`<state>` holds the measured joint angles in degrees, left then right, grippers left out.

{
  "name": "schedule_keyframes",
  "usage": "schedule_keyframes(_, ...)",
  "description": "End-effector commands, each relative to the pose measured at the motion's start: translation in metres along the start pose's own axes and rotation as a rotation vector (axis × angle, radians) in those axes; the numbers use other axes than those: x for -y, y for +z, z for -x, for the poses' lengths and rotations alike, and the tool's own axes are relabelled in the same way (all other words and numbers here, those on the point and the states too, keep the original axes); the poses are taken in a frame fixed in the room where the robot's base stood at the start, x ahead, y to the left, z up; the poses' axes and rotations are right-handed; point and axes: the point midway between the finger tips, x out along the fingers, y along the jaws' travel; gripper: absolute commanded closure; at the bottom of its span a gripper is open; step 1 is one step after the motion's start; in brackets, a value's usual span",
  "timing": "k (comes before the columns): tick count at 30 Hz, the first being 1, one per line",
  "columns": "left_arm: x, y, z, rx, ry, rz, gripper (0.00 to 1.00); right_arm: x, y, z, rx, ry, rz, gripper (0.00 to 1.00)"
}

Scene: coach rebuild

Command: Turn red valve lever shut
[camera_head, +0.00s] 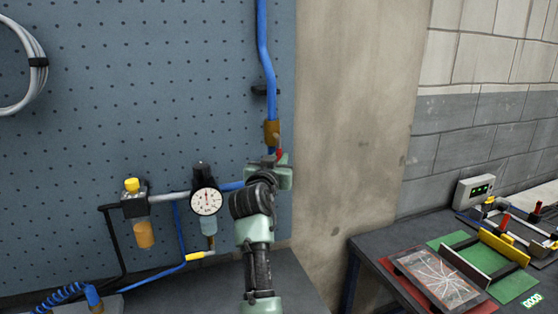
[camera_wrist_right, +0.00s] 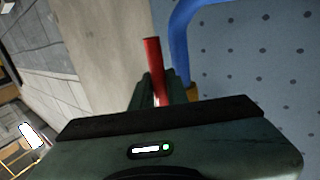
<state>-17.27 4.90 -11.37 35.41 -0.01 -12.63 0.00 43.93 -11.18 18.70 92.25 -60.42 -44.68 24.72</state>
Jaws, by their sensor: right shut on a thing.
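The red valve lever (camera_wrist_right: 153,62) stands up between the fingers of my right gripper (camera_wrist_right: 160,92) in the right wrist view. The gripper is shut on it, and the lever's end sticks out past the fingers. In the head view my right gripper (camera_head: 278,168) is at the valve on the pegboard, and only a small bit of the red lever (camera_head: 281,157) shows beside it. The brass fitting (camera_head: 271,133) on the blue pipe (camera_head: 267,75) sits just above. The valve body is mostly hidden behind my gripper. My left gripper is not in view.
Left of my right arm are a round gauge (camera_head: 206,201) and a yellow-capped regulator (camera_head: 133,192) on the pegboard (camera_head: 120,80). A dark bench (camera_head: 365,245) at the right holds a cracked tablet (camera_head: 437,279) and a green mat (camera_head: 515,286). The concrete pillar (camera_head: 345,120) is bare.

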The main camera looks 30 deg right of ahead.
Motion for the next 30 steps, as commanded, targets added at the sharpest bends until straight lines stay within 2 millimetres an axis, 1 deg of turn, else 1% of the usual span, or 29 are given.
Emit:
schedule_keyframes(8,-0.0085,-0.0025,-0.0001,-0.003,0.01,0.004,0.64,-0.0001,0.0012,-0.0001,0.003,0.0,0.0,1.0)
schedule_keyframes(30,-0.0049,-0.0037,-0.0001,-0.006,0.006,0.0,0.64,-0.0001,0.0022,-0.0002,0.004,0.001,0.001,1.0)
